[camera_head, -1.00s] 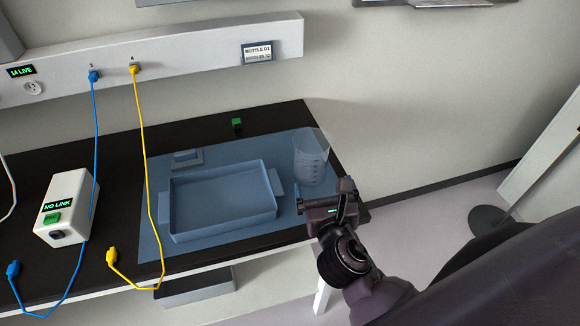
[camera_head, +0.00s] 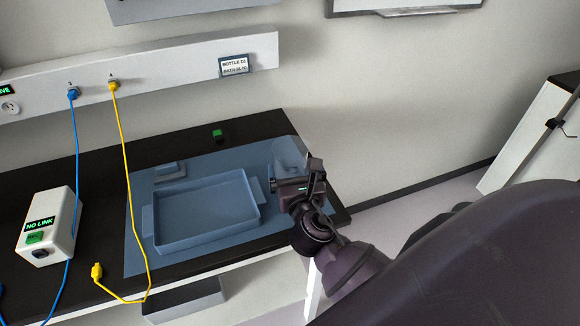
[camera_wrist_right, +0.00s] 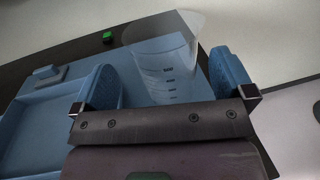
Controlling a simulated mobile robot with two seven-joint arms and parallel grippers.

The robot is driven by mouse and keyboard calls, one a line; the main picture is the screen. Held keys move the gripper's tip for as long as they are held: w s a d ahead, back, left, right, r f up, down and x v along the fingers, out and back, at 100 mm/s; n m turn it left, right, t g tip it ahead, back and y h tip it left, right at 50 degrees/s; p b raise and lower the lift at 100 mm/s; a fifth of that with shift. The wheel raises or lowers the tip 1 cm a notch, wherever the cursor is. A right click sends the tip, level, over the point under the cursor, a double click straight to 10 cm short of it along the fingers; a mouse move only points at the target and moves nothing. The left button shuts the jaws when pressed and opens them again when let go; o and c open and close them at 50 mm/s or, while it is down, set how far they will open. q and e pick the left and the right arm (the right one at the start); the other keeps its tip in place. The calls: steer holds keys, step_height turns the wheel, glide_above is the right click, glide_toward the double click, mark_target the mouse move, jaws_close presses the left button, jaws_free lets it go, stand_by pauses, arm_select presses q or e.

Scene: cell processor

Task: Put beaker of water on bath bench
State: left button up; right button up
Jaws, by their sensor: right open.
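The clear beaker (camera_head: 290,150) stands upright on the blue mat at the right end of the bench; my right gripper hides its lower part in the head view. In the right wrist view the beaker (camera_wrist_right: 168,70), with dark graduation marks, lies between the two blue fingers. My right gripper (camera_wrist_right: 170,82) is open around it, with a gap showing beside the right finger; it also shows in the head view (camera_head: 290,178). I cannot make out the water level. My left gripper is not in view.
A blue tray (camera_head: 157,243) with side handles sits on the mat (camera_head: 135,262), left of the beaker. A small green block (camera_head: 217,135) is at the bench's back. A white NO LINK box (camera_head: 62,222) and blue and yellow cables (camera_head: 120,160) occupy the left.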

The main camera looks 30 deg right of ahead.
mark_target(294, 163)
steer(key=shift+p+x, duration=0.3)
steer(key=shift+x, duration=2.05)
steer(key=shift+s, duration=0.1)
steer(key=shift+c, duration=0.3)
steer(key=shift+r, duration=0.1)
steer(key=c, duration=1)
